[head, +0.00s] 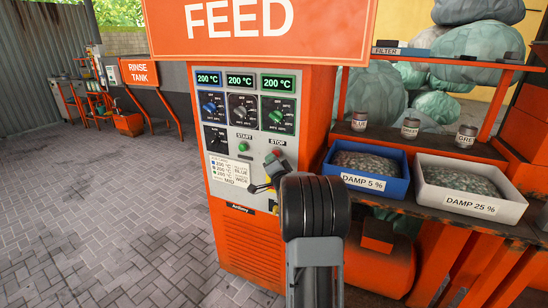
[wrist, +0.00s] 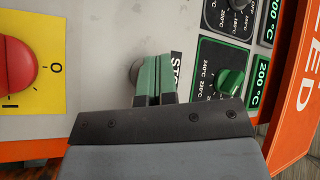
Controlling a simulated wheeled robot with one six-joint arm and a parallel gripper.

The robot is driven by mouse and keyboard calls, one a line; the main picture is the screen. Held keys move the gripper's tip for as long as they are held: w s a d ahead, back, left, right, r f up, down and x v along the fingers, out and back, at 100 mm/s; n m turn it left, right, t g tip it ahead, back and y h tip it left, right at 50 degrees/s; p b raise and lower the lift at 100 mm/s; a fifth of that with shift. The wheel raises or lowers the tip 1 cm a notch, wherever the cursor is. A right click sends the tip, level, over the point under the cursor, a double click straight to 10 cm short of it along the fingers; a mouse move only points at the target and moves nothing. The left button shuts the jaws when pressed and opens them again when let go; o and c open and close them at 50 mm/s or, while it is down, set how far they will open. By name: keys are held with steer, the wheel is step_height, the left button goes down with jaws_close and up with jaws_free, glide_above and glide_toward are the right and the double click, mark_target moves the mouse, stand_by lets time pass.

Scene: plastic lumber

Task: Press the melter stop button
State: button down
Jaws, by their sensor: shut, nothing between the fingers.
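The orange melter cabinet's light control panel (head: 222,150) carries a green START button (head: 243,148) and, to its right under the STOP label, a red stop button (head: 277,153). My gripper (head: 262,178) is shut and empty, in front of the panel just below the stop button. In the wrist view my gripper's green fingertips (wrist: 152,72) are together beside the partly hidden STOP label (wrist: 175,70). A grey round edge (wrist: 133,72) shows behind them, apparently the stop button's rim; its red cap is hidden there. I cannot tell whether the fingertips touch the button.
A large red rotary switch (wrist: 15,66) on a yellow plate lies left in the wrist view. A green dial (wrist: 231,81) lies right. In the head view, a blue bin (head: 370,185) and a white bin (head: 470,205) stand on the bench at right. The paved floor at left is clear.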

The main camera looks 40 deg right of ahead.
steer(key=shift+s+a+b, duration=0.3)
steer(key=shift+s+a, duration=0.05)
steer(key=shift+a, duration=0.3)
steer(key=shift+a, duration=0.1)
steer(key=shift+s+a+b, duration=0.3)
steer(key=shift+s+a, duration=0.1)
steer(key=shift+a, duration=0.3)
steer(key=shift+s+a+b, duration=0.35)
steer(key=shift+a, duration=0.35)
steer(key=shift+s+a+b, duration=0.3)
steer(key=shift+s+a, duration=0.1)
steer(key=shift+a, duration=0.3)
